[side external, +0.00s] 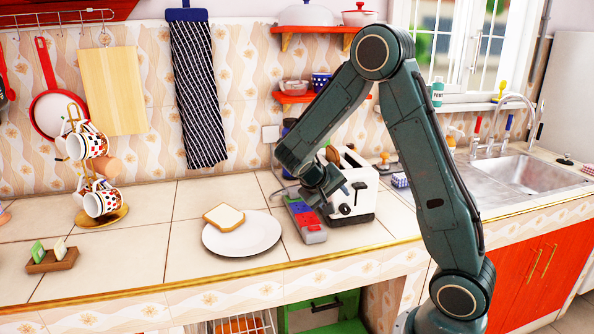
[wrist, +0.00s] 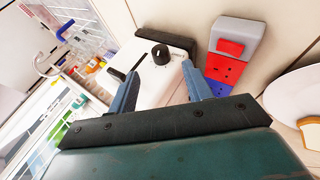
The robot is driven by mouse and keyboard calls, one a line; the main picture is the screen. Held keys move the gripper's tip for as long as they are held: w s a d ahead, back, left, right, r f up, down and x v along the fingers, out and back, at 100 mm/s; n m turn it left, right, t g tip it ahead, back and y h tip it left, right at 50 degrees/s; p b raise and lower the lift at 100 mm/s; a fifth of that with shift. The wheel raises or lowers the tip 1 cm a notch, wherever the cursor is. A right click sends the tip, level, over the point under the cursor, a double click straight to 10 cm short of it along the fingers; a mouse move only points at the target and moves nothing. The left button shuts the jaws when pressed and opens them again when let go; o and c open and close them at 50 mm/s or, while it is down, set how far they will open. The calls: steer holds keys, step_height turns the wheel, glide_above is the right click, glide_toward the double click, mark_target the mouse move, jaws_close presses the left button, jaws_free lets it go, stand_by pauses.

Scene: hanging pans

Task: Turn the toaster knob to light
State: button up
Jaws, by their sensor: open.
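The white toaster (side external: 354,199) stands on the tiled counter, with brown toast showing at its top. Its dark round knob (side external: 345,210) is low on the front face, and a lever shows on that face too. In the wrist view the knob (wrist: 160,54) has a light pointer mark and lies beyond the fingertips, between their lines. My gripper (side external: 335,195) is open and empty in front of the toaster's front face. In the wrist view my gripper (wrist: 160,77) shows its two fingers apart, pointing at the toaster (wrist: 150,75). The knob's setting labels are too small to read.
A grey power strip with red and blue sockets (side external: 306,220) lies just left of the toaster. A white plate (side external: 262,238) with a bread slice (side external: 224,217) on its rim is further left. The sink (side external: 525,172) is at the right.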

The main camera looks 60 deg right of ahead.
mark_target(344, 209)
steer(key=x, duration=0.7)
steer(key=shift+d+f, duration=0.15)
steer(key=c, duration=1)
